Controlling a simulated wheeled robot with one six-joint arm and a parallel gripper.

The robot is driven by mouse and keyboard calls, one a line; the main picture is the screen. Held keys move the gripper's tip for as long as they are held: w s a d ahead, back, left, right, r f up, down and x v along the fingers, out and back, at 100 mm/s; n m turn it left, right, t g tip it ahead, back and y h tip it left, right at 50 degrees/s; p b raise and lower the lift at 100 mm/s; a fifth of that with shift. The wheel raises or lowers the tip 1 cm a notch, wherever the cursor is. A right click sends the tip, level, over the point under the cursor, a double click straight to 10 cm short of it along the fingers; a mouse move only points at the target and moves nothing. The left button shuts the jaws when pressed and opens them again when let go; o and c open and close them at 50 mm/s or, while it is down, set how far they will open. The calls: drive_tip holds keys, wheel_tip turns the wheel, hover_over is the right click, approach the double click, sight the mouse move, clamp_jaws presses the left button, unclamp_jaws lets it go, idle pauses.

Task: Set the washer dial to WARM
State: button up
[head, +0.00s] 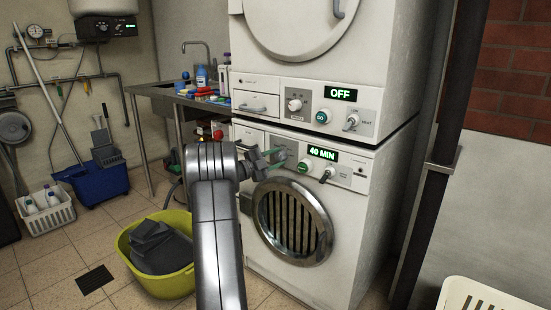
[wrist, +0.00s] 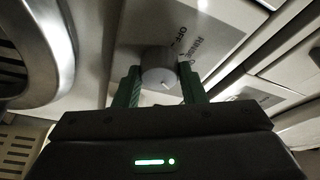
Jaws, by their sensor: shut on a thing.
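The washer (head: 345,215) is the lower white machine with a round barred door and a lit 40 MIN display (head: 322,153). My gripper (head: 273,157) reaches to the left part of its control panel. In the wrist view its two green fingers stand either side of the grey round dial (wrist: 159,66), shut on it. A short light pointer mark shows on the dial's face, towards the lower right. Small print, partly readable as OFF, lies beside the dial; I cannot tell which setting it points to. In the head view my gripper largely hides the dial.
An upper machine (head: 290,95) with an OFF display stands on the washer. A green button (head: 304,166) and a lever switch (head: 327,174) sit right of my gripper. A yellow tub (head: 180,282) with dark cloth stands on the floor at left.

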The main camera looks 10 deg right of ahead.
drive_tip(key=shift+m, duration=0.7)
drive_tip(key=o, duration=1)
drive_tip(key=p+v, duration=0.3)
drive_tip(key=v, duration=1)
drive_tip(key=shift+a, duration=0.4)
drive_tip(key=shift+s+r, duration=0.1)
drive_tip(key=shift+r, duration=0.05)
drive_tip(key=b+x, duration=0.1)
drive_tip(key=x, duration=0.6)
drive_tip(key=b+x, duration=0.2)
drive_tip(key=x, duration=0.5)
drive_tip(key=shift+f, duration=0.25)
